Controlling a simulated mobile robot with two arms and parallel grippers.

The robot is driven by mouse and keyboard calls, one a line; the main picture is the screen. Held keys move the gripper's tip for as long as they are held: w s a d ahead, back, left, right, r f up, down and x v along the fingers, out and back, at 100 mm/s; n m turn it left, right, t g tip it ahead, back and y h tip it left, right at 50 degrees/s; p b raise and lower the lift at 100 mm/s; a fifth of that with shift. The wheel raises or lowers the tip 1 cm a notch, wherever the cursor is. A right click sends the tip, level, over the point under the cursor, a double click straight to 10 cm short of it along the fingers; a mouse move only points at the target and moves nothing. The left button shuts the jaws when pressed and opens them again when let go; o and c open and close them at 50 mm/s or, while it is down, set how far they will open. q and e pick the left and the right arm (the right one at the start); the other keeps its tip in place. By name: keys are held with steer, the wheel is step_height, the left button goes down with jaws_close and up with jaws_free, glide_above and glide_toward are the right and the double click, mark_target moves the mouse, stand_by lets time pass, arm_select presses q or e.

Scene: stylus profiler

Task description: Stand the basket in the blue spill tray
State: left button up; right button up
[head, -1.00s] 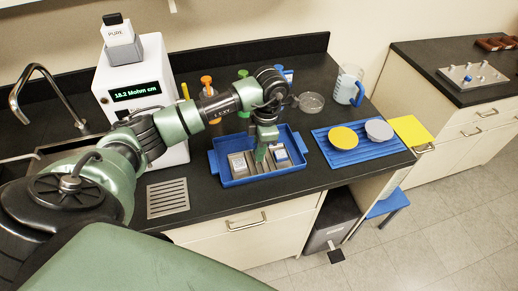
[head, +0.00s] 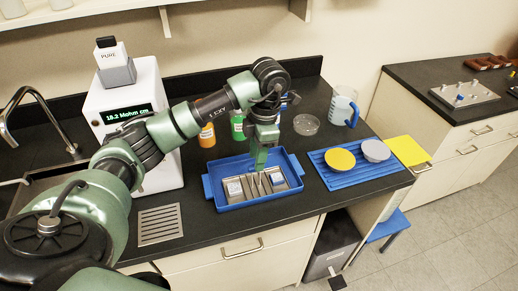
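The grey metal basket (head: 250,191) stands upright inside the blue spill tray (head: 228,206) on the dark bench. It has thin upright dividers in its middle and small pale pieces near its left and right ends. My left gripper (head: 259,166) points down just above the middle of the basket. Its green fingers are seen edge-on, so I cannot tell whether they are apart or whether they touch the basket. The gripper hides part of the basket's back. My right gripper is not in view.
To the right are a blue ribbed mat (head: 345,181) with a yellow disc (head: 340,160) and a grey disc (head: 376,150), and a blue-handled jug (head: 343,105). Orange (head: 207,135) and green (head: 238,127) bottles stand behind the tray. A white water unit (head: 159,172) stands left.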

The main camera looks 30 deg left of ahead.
arm_select(q)
steer(key=r, duration=0.5)
steer(key=shift+w+d, duration=0.2)
steer(key=shift+f, duration=0.1)
